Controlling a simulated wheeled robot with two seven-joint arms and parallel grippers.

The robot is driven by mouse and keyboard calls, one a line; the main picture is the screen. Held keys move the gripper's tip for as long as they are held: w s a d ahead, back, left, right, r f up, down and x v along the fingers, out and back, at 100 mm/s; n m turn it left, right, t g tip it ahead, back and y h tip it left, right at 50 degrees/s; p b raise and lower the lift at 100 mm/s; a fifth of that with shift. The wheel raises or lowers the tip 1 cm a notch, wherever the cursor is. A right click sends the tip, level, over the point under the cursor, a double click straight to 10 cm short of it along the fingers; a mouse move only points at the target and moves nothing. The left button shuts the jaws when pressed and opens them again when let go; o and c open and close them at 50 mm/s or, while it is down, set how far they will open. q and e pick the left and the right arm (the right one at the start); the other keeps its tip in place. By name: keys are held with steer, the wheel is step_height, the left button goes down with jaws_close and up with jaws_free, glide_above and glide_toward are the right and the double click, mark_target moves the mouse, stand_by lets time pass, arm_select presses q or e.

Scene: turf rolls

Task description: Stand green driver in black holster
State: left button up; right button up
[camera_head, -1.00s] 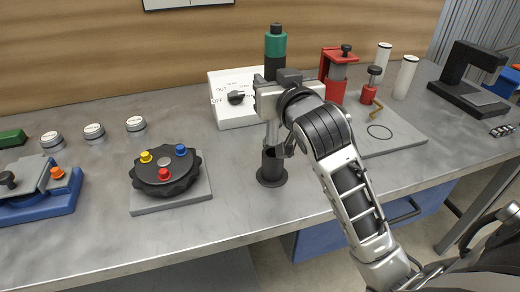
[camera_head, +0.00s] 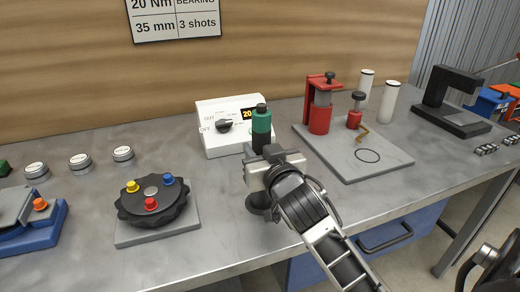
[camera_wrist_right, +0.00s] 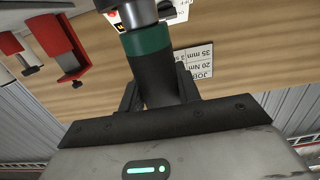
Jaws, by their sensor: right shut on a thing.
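The green driver (camera_head: 261,128) has a green band and a black grip and stands about upright above the front middle of the bench. My right gripper (camera_head: 262,163) is shut on it; the driver also shows between the fingers in the right wrist view (camera_wrist_right: 148,45). The black holster (camera_head: 257,203) is directly below the gripper, largely covered by it. The driver's lower end is hidden behind the gripper, so I cannot tell how far it is inside the holster.
A white box with a black knob (camera_head: 224,127) stands behind the driver. A dark round fixture with coloured knobs (camera_head: 152,200) is to the left. A grey plate (camera_head: 385,163) with a red press (camera_head: 320,118) is to the right. Bare bench lies between them.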

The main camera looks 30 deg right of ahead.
steer(key=o, duration=1.1)
steer(key=shift+f, duration=0.1)
steer(key=shift+c, duration=0.2)
steer(key=shift+r, duration=0.25)
arm_select(q)
steer(key=p, duration=0.1)
steer(key=r+p, duration=0.1)
steer(key=p, duration=0.1)
steer(key=shift+s+a, duration=0.2)
steer(key=shift+a, duration=0.2)
arm_select(e)
steer(key=v, duration=1.2)
steer(key=shift+f, duration=0.15)
steer(key=shift+a, duration=0.1)
